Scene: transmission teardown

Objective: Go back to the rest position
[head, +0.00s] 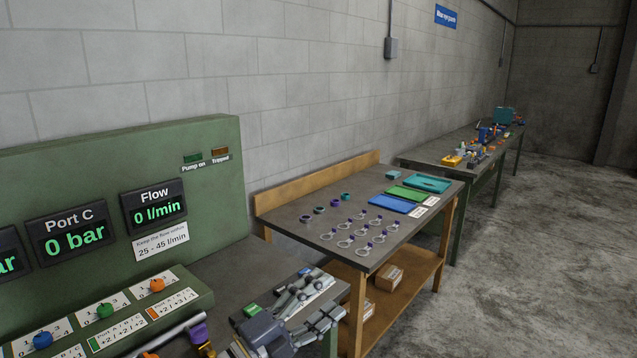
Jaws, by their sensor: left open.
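My left gripper (330,296) is at the bottom middle of the head view, pointing up and to the right. Its two grey fingers are apart and nothing shows between them. It is over the right end of the dark bench top (235,272) that carries the green test panel (215,150). Part of the bench top is hidden behind the gripper. My right gripper is not in view.
A wooden-framed table (290,212) beyond the gripper holds several rings, a blue tray (391,204), a green tray (408,193) and a teal tray (428,183). Cardboard boxes (388,278) sit on its lower shelf. A cluttered bench (437,160) stands farther back. The concrete floor (540,270) at right is clear.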

